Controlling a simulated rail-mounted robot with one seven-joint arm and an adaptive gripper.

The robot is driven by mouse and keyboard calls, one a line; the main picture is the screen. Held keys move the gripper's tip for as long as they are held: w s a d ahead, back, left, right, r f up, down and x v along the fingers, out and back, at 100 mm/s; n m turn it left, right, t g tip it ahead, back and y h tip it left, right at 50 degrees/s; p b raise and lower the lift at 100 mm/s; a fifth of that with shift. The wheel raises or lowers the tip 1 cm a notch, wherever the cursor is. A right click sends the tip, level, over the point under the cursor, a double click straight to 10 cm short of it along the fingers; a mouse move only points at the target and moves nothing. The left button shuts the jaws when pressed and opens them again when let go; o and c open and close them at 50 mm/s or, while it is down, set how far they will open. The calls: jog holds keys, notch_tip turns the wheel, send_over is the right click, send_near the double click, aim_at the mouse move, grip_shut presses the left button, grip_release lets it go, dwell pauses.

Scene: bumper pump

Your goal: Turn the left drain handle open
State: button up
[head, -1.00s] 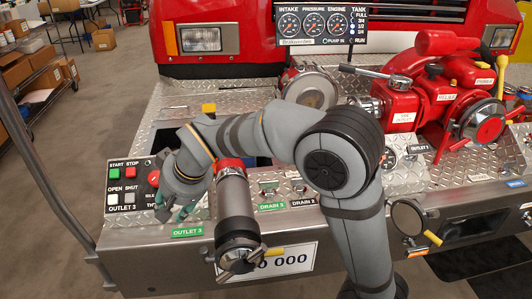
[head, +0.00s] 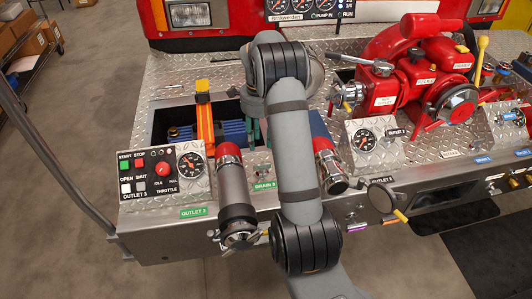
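The left drain control sits on the small tread-plate panel above the green DRAIN 3 label (head: 264,185), between the two outlet pipes. Its handle (head: 262,166) is small and partly hard to make out, so its angle cannot be told. My gripper (head: 257,132) hangs behind my forearm, above and a little behind that panel, apart from the handle. Parts of its greenish fingers show, but my arm covers the rest, so its opening cannot be told. The second drain label is hidden behind my arm.
The left outlet pipe (head: 234,195) with a red collar and the right one (head: 328,165) flank the drain panel. A yellow-orange lever (head: 204,115) stands at left beside the button panel (head: 150,172). Red pump valves (head: 405,85) fill the right.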

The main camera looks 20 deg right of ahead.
aim_at(262, 165)
jog(key=shift+m, duration=0.4)
jog(key=f, duration=0.7)
jog(key=f+p, duration=0.1)
jog(key=f, duration=0.2)
jog(key=shift+s+d+f, duration=0.3)
jog(key=shift+d, duration=0.05)
jog(key=shift+c, duration=0.3)
jog(key=c, duration=0.7)
grip_shut()
